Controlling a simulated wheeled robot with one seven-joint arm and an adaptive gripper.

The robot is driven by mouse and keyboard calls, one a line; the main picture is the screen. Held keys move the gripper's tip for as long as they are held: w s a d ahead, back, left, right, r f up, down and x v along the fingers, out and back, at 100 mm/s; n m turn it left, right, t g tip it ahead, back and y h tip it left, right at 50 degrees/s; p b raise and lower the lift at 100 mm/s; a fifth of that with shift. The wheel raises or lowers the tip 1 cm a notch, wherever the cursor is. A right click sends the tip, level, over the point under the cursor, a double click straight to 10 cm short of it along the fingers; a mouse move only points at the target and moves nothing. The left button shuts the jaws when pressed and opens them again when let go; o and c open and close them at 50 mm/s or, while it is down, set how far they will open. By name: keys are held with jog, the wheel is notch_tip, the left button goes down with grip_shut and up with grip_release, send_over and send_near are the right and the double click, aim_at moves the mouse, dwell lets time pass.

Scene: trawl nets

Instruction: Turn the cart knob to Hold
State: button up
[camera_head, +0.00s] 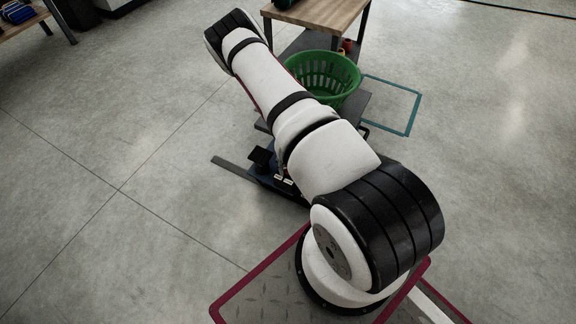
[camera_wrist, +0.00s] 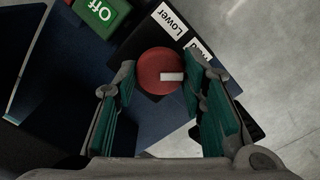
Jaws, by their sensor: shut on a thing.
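The cart knob (camera_wrist: 155,72) is a round red cap with a white pointer bar, seen in the wrist view. The bar lies level in the picture, reaching from near the cap's middle to its right edge. My gripper (camera_wrist: 160,80) has its green-padded fingers on both sides of the knob and is shut on it. A white label reading Lower (camera_wrist: 172,19) is above the knob. A second white label (camera_wrist: 199,52) is partly hidden by the right finger, so its word is not fully readable. In the head view my arm hides the knob and gripper.
A green block marked Off (camera_wrist: 101,14) sits at the upper left of the wrist view, on the dark blue panel. In the head view, a green basket (camera_head: 328,80) stands beyond my arm, near a wooden-topped table (camera_head: 318,12). Open concrete floor lies left and right.

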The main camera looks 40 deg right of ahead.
jog(key=o, duration=1.1)
notch_tip(320, 180, up, 12)
jog(key=shift+r, duration=0.1)
dwell(0.4)
